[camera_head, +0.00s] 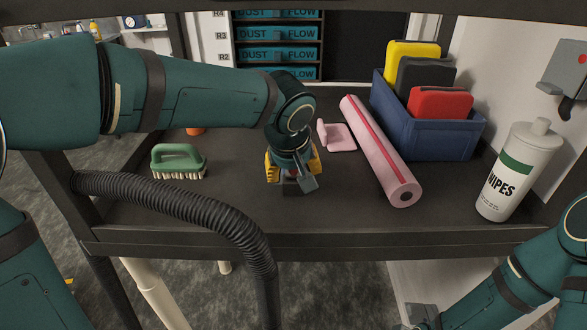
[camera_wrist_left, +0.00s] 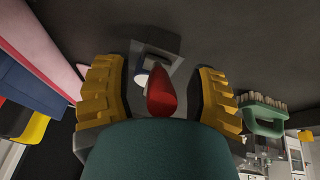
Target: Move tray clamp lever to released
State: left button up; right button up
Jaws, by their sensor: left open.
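The clamp lever shows in the left wrist view as a rounded red handle (camera_wrist_left: 160,93) above a grey metal plate (camera_wrist_left: 152,65) on the dark bench. My left gripper (camera_wrist_left: 158,95) is open, with one yellow-padded finger on each side of the red handle and visible gaps between. In the head view my left gripper (camera_head: 293,168) points down at the middle of the bench, over a small dark block (camera_head: 293,187). It hides most of the lever there, so the lever's position is hard to tell. My right arm enters at lower right; its fingers are out of frame.
A green brush (camera_head: 178,160) lies left. A black ribbed hose (camera_head: 180,204) crosses the front left.

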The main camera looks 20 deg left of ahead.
pick_arm(q)
grip_shut()
jog(key=shift+f, duration=0.1)
jog(key=shift+s+f+t+b, duration=0.35)
jog(key=shift+t+b, duration=0.15)
jog(key=shift+b, duration=0.25)
jog(key=shift+s+d+f+t+y, duration=0.1)
jog(key=shift+s+f+t+y, duration=0.1)
jog(key=shift+s+t+y, duration=0.15)
jog(key=shift+s+d+f+t+y, duration=0.15)
jog(key=shift+f+t, duration=0.25)
jog(key=shift+t, duration=0.35)
jog(key=shift+s+a+f+t+y, duration=0.1)
jog(key=shift+f+t, duration=0.3)
jog(key=shift+t, duration=0.3)
jog(key=shift+d, duration=0.1)
jog(key=shift+o, duration=0.5)
grip_release()
jog(key=shift+w, duration=0.1)
